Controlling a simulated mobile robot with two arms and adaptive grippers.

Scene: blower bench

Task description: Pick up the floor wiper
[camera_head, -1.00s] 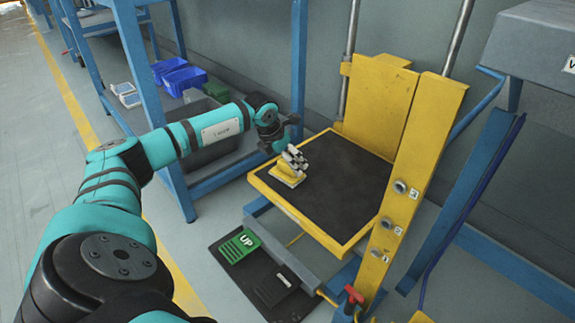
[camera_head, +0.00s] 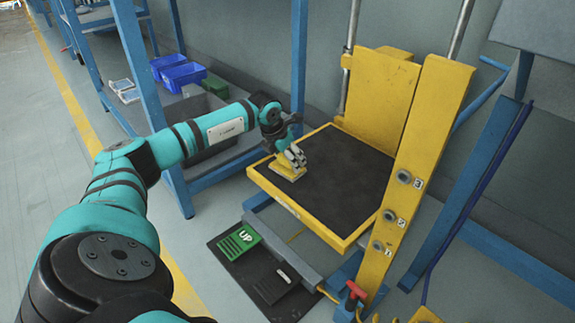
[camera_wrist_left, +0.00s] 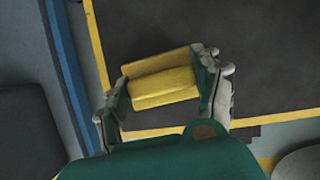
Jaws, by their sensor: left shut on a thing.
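My left gripper (camera_head: 294,156) reaches in from the left over the yellow lift platform. It is shut on a yellow block-like thing (camera_head: 287,173) at the platform's left rear side. In the left wrist view, this ridged yellow thing (camera_wrist_left: 163,88) sits between the two fingers of the gripper (camera_wrist_left: 163,72), across the platform's edge region. I cannot tell if it is clear of the platform. I see no long handle on it and cannot tell whether it is the floor wiper. My right gripper is not in view.
The platform (camera_head: 345,190) has a dark top and yellow rim. A yellow post with numbered buttons (camera_head: 412,170) stands at its right. A green UP pedal (camera_head: 238,243) lies below. Blue bins (camera_head: 180,75) and a blue rack leg (camera_head: 150,105) stand at the left.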

